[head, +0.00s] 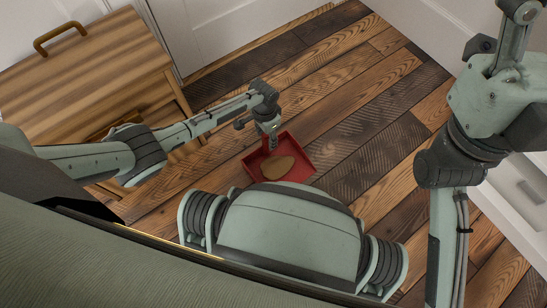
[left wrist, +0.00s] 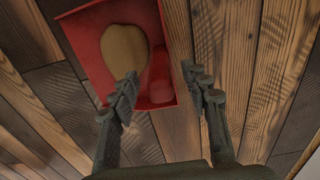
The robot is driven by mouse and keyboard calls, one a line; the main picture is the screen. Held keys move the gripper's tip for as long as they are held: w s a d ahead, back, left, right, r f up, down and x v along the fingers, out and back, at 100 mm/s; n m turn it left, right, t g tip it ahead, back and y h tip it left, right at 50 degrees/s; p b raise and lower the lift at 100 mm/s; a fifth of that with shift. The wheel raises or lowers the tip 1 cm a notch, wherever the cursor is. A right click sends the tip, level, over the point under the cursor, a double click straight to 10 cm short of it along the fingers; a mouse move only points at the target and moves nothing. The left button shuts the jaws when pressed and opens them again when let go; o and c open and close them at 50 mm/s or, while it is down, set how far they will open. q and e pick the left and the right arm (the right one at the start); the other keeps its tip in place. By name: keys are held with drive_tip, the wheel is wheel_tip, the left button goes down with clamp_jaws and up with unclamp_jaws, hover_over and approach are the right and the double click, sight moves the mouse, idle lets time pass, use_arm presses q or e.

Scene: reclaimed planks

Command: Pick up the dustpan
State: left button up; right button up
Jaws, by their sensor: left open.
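The red dustpan (head: 303,169) lies on the plank floor in the head view, with a flat tan-brown rounded thing (head: 277,167) in it. My left gripper (head: 270,143) is over the dustpan's far edge, pointing down. In the left wrist view the dustpan (left wrist: 88,48) fills the upper left, with a raised rounded red part, likely its handle (left wrist: 158,78), along its right side. The open fingers of the left gripper (left wrist: 163,92) show on either side of that part, nearer the camera; no contact is visible. My right arm shows at the right, but its gripper is out of view.
A striped wooden cabinet (head: 85,62) with a brown handle (head: 60,37) stands at the upper left. A white cabinet or drawer unit (head: 520,190) is at the right edge. The plank floor (head: 350,85) beyond and right of the dustpan is clear.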

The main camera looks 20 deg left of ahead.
use_arm(q)
wheel_tip(320, 180, down, 3)
drive_tip(key=shift+r+b, duration=0.1)
drive_tip(key=shift+b, duration=0.3)
clamp_jaws()
